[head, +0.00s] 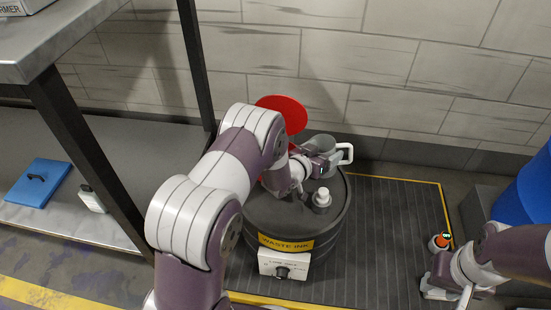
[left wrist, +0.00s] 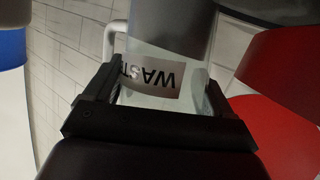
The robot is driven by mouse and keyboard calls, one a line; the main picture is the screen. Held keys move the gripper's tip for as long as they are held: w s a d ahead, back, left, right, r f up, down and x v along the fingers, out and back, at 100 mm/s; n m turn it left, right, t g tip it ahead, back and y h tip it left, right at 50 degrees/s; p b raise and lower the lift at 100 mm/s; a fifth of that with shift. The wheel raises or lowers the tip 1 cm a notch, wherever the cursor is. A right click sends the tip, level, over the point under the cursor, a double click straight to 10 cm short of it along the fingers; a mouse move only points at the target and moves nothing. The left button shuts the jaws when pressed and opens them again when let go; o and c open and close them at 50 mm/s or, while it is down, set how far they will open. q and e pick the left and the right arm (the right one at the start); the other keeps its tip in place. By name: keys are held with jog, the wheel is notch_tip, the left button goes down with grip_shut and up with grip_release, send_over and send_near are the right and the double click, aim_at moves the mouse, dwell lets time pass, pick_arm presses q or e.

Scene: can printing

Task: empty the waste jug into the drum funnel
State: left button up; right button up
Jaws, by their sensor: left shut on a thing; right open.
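The black waste-ink drum (head: 325,225) stands on the floor mat, with a yellow label on its front. A red round part (head: 284,112) rises behind my left arm at the drum; whether it is the funnel or its lid I cannot tell. Red surfaces also show close on the right in the left wrist view (left wrist: 285,130). My left gripper (head: 318,160) is shut on the grey translucent waste jug (head: 323,145), above the drum. The jug's label (left wrist: 152,77) reads upside down in the wrist view. My right gripper (head: 446,290) is open and empty, low at right.
A white cap (head: 321,197) sits on the drum top and a white dial box (head: 284,264) on its front. A shelf (head: 60,225) at left holds a blue clipboard-like thing (head: 38,182). A blue barrel (head: 533,195) and a small orange-white device (head: 439,242) are at right.

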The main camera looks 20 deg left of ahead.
aim_at(318, 143)
pick_arm(q)
jog(key=shift+a+r, duration=0.2)
jog(key=shift+r, duration=0.2)
jog(key=shift+s+a+r+n+t+h, duration=0.1)
jog(key=shift+a+r+n+t+h, duration=0.15)
jog(key=shift+r+n, duration=0.15)
jog(key=shift+s+a+r+n+t+h, duration=0.1)
jog(key=shift+a+r+n+t+h, duration=0.15)
jog(key=shift+r, duration=0.2)
jog(key=shift+a, duration=0.15)
jog(key=shift+s+a+r+n+t+h+b, duration=0.25)
jog(key=shift+a+r+n+t+b, duration=0.2)
jog(key=shift+a+n+t+b, duration=0.3)
jog(key=shift+s+a+r+n+t+h+b, duration=0.25)
jog(key=shift+a+r+n+t+b, duration=0.25)
jog(key=shift+b, duration=0.4)
jog(key=shift+s+a+r+n+t+b, duration=0.1)
jog(key=shift+r+n+t+b, duration=0.25)
jog(key=shift+n+b, duration=0.25)
jog(key=shift+a+r+n+t+b, duration=0.1)
jog(key=shift+r+n+t+b, duration=0.15)
jog(key=shift+n+t+b, duration=0.25)
jog(key=shift+r+n+b, duration=0.25)
jog(key=shift+n+b, duration=0.3)
jog(key=shift+n, duration=0.05)
